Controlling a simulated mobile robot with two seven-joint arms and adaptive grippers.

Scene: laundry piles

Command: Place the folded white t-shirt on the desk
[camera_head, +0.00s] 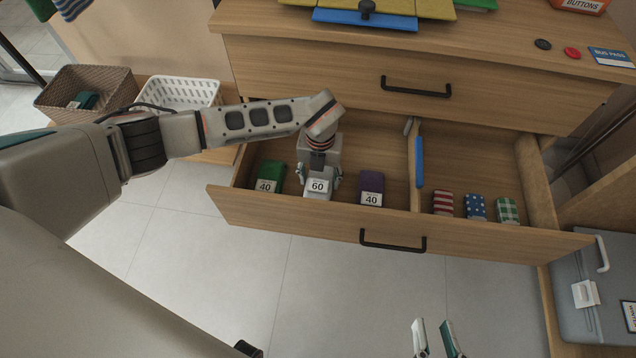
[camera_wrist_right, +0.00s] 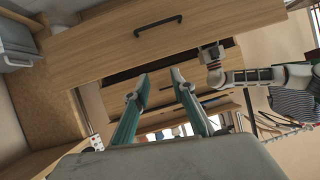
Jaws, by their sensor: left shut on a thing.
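The folded white t-shirt (camera_head: 318,194) with a "60" label is in the left compartment of the open drawer (camera_head: 300,222) in the head view. It is between a green folded item (camera_head: 268,176) and a purple one (camera_head: 371,187). My left gripper (camera_head: 320,176) points down into the drawer and is shut on the white t-shirt; the gripper partly hides it. The wooden desk top (camera_head: 490,38) is above the drawers. My right gripper (camera_head: 434,326) is open and empty in front of the drawer; its parted fingers show in the right wrist view (camera_wrist_right: 160,78).
A divider with a blue strip (camera_head: 419,162) splits the drawer; patterned folded cloths (camera_head: 475,207) lie on its right. The desk holds a blue and yellow board (camera_head: 365,18), buttons (camera_head: 571,53) and a blue card (camera_head: 610,57). Baskets (camera_head: 178,92) stand at left.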

